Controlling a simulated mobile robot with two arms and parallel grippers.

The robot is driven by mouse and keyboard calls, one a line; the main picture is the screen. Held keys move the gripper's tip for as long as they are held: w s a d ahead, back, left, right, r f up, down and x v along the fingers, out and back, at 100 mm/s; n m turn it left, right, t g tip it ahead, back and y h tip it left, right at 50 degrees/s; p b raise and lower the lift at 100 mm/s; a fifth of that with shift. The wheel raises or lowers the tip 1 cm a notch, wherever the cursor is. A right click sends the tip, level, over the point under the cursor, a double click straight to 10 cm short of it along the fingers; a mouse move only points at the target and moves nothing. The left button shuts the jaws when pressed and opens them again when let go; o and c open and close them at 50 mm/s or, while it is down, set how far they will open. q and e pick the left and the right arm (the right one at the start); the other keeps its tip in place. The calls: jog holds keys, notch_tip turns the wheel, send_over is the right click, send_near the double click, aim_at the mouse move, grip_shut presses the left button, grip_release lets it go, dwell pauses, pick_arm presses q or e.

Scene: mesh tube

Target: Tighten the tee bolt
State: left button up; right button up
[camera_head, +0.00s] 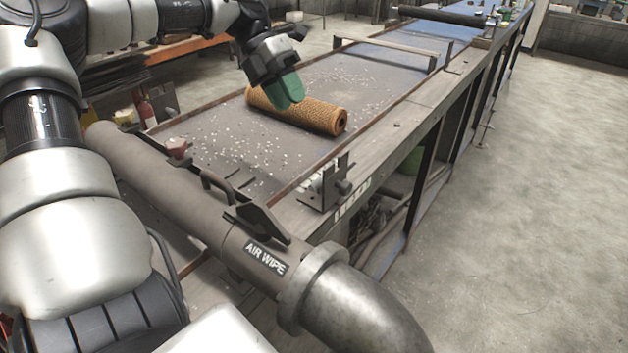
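My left gripper (287,92), black with green fingers, hangs over the near part of the long table. Its fingers overlap the orange-brown mesh tube (322,114) in the picture; I cannot tell whether they touch it, nor how far apart they are. The mesh tube lies on its side on the table. A dark metal bracket with a bolt-like end (343,187) stands at the table's near right edge. A red knob (178,147) sits by the grey pipe. I cannot tell for sure which part is the tee bolt. My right gripper is not in view.
A grey pipe (165,188) marked "AIR WIPE" crosses in front of the table and ends in a metal elbow (350,308). Small pale bits litter the tabletop (225,150). A cross bar (385,50) spans the table farther back. The concrete floor at right is clear.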

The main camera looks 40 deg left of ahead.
pick_arm(q)
jog(key=b, duration=0.7)
send_near(315, 192)
notch_tip(315, 192, up, 4)
jog(key=b+x, duration=0.1)
jog(key=x, duration=0.9)
jog(key=shift+s+f, duration=0.1)
jog(key=shift+f, duration=0.1)
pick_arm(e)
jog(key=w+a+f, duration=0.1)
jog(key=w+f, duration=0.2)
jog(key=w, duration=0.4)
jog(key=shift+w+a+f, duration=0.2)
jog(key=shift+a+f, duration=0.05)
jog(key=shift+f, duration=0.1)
pick_arm(q)
jog(key=c, duration=0.6)
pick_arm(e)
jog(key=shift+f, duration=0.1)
